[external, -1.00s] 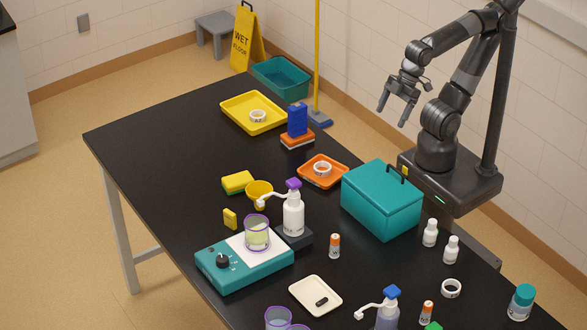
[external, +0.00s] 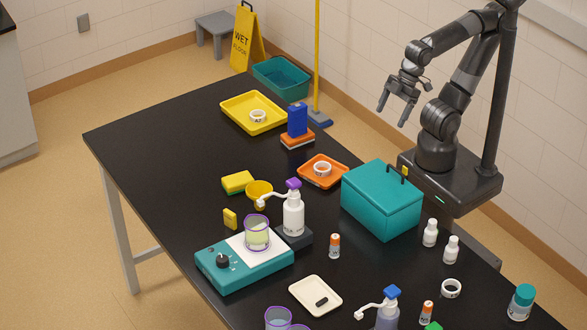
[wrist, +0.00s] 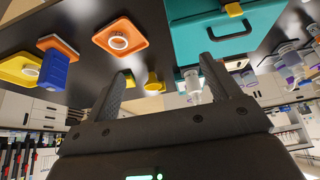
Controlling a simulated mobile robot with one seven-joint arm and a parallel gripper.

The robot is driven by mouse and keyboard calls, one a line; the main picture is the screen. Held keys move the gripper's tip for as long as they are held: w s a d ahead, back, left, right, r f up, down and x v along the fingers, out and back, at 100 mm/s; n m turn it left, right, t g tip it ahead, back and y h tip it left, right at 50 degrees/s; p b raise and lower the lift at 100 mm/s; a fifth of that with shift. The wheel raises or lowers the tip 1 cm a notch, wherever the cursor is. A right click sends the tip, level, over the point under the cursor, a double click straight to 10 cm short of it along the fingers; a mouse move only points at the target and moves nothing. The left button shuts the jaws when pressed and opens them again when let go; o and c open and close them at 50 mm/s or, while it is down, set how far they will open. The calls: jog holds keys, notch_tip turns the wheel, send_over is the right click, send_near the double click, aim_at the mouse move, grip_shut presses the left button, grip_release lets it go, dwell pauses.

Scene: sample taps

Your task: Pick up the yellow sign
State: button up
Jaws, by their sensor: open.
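The yellow sign (external: 247,42) is a folding floor sign with the dark words "WET FLOOR". In the external view it stands upright on the floor beyond the far end of the black table, near the wall. My gripper (external: 393,115) is open and empty, held in the air at the right with its fingers pointing down. It is well apart from the sign, far to its right. In the wrist view my gripper (wrist: 164,67) shows two spread fingers with nothing held between them. The sign is not visible in the wrist view.
A teal tub (external: 282,80) is right of the sign, by a yellow-handled mop (external: 317,55). A grey stool (external: 215,28) is behind left. The black table (external: 160,150) holds trays, bottles and a teal box (external: 381,202). Floor left of the table is clear (external: 70,200).

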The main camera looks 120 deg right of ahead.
jog(key=shift+c, duration=0.3)
jog(key=c, duration=0.3)
